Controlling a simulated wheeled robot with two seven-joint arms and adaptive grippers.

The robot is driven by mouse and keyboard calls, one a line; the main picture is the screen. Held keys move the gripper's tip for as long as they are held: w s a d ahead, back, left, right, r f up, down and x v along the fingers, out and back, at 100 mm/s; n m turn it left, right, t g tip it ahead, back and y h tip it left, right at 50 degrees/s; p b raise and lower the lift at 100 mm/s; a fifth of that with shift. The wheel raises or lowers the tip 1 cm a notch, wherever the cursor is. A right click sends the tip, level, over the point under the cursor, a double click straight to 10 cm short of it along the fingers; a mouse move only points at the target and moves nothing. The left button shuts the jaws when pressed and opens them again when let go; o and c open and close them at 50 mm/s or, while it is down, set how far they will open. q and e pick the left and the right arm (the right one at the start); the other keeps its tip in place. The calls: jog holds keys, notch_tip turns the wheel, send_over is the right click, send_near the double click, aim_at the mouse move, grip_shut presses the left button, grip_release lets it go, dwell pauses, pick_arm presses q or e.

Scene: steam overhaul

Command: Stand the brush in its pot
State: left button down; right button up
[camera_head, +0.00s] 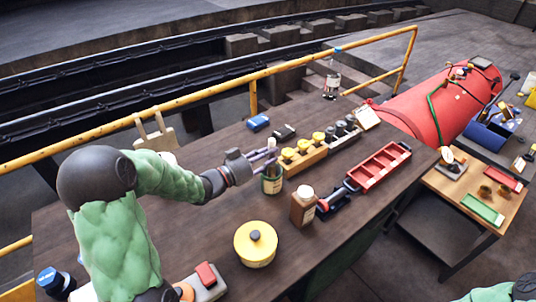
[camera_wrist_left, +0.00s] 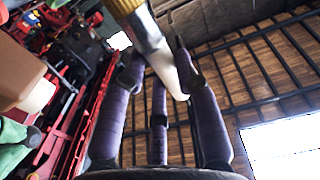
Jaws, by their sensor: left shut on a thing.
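My left gripper (camera_head: 268,158) reaches in from the left in the head view, its purple fingers just above a green pot with a pale label (camera_head: 272,184). It is shut on the brush (camera_wrist_left: 154,48), which shows between the fingers in the left wrist view as a pale, smooth shaft with a yellow-brown part at the top edge. In the head view the fingers largely cover the brush. Whether its lower end is inside the pot or only above it I cannot tell. The pot stands upright on the dark bench. My right gripper is out of view.
A round yellow tin (camera_head: 255,244) stands in front. A red tray (camera_head: 379,167) lies farther right. A yellow rail (camera_head: 200,103) runs behind the bench.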

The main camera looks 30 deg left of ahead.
pick_arm(q)
jog(key=c, duration=0.8)
grip_release()
jog(key=shift+c, duration=0.2)
jog(key=v, duration=1.2)
